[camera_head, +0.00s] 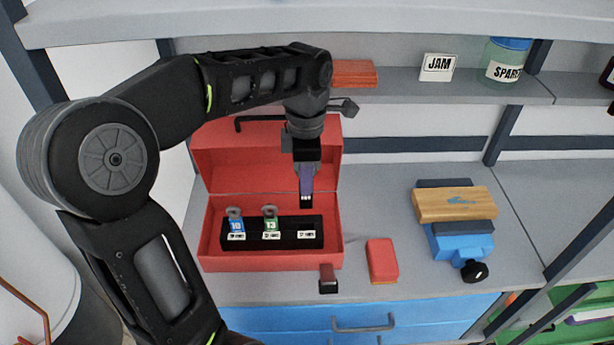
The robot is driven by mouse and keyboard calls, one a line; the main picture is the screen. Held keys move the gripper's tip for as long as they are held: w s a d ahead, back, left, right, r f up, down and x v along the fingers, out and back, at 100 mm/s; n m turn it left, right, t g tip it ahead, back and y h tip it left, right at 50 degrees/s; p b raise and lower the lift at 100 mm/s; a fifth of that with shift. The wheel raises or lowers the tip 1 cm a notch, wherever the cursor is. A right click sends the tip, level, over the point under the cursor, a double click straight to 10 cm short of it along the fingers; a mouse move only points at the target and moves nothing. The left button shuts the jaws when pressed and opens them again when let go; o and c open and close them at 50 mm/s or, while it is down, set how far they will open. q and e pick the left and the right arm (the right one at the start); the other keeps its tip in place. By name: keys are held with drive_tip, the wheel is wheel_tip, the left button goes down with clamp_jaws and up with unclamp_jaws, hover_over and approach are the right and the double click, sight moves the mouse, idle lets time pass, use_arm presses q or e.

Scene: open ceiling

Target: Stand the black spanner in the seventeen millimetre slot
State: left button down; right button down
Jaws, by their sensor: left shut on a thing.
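My left gripper (306,166) reaches down over the open red toolbox (215,252). It is shut on the black spanner (306,186), whose visible part hangs upright with a purple band and a small white marking low down. The spanner's upper part is hidden by the gripper. Its lower end shows above the right part of the black slotted rack (289,235) in the box; I cannot tell whether it touches the rack. The right slot's label (307,235) is too small to read. A blue-tagged 10 spanner (236,223) and a green-tagged 13 spanner (270,222) stand in the rack.
The toolbox lid (235,160) stands open behind. A red block (382,260) lies to the right of the box. A shelf above holds a JAM card (437,67) and a jar (505,62).

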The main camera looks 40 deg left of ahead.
sight(306, 208)
use_arm(q)
drive_tip(key=shift+f+b, duration=2.25)
drive_tip(key=shift+f, duration=0.65)
drive_tip(key=shift+f+b, duration=2.2)
drive_tip(key=shift+f, duration=0.65)
drive_tip(key=c, duration=1.4)
unclamp_jaws()
drive_tip(key=shift+o, duration=0.2)
drive_tip(key=shift+r, duration=0.15)
wheel_tip(306, 208, up, 8)
drive_tip(key=shift+f, duration=0.15)
